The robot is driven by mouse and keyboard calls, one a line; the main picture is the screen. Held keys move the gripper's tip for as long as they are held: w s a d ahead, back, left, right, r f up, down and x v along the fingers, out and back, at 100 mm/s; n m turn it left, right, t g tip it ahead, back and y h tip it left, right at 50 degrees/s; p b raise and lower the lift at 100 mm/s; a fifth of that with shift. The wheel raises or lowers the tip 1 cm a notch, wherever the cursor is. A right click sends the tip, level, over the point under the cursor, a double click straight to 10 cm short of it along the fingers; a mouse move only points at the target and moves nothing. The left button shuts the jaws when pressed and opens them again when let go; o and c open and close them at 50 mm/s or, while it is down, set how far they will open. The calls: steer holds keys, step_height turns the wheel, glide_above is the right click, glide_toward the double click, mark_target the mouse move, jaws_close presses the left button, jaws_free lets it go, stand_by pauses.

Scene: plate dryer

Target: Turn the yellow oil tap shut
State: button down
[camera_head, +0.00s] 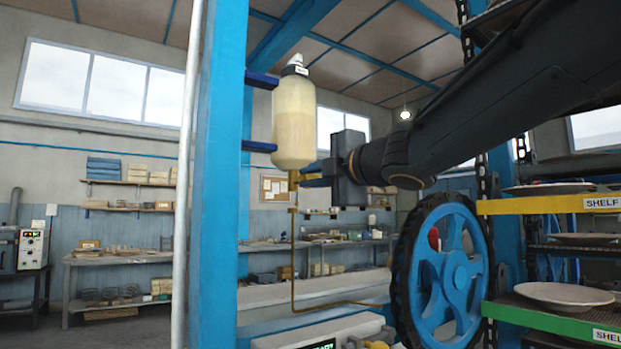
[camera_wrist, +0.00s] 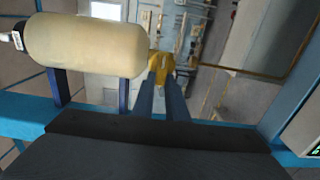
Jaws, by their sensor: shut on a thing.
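The yellow oil tap (camera_head: 294,178) sits just under a cream oil bottle (camera_head: 294,122), which is fixed to a blue post. My gripper (camera_head: 308,174) reaches in from the right at the tap's height. In the wrist view, the two blue fingers of my gripper (camera_wrist: 162,82) are close together, with their tips at the yellow tap (camera_wrist: 162,64). The gripper is shut on the tap. The fingertips partly hide the tap, so its handle angle is hard to tell. The bottle (camera_wrist: 95,45) lies at the upper left in the wrist view.
Blue brackets (camera_head: 262,80) hold the bottle to the blue post (camera_head: 218,180). A thin brass pipe (camera_head: 293,250) runs down from the tap. A large blue wheel (camera_head: 448,270) and shelves with plates (camera_head: 562,296) stand at the right, below my arm.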

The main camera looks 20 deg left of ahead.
steer(key=c, duration=1.8)
jaws_free()
steer(key=shift+o, duration=0.2)
steer(key=v, duration=0.7)
steer(key=shift+s+d, duration=0.2)
steer(key=shift+d, duration=0.05)
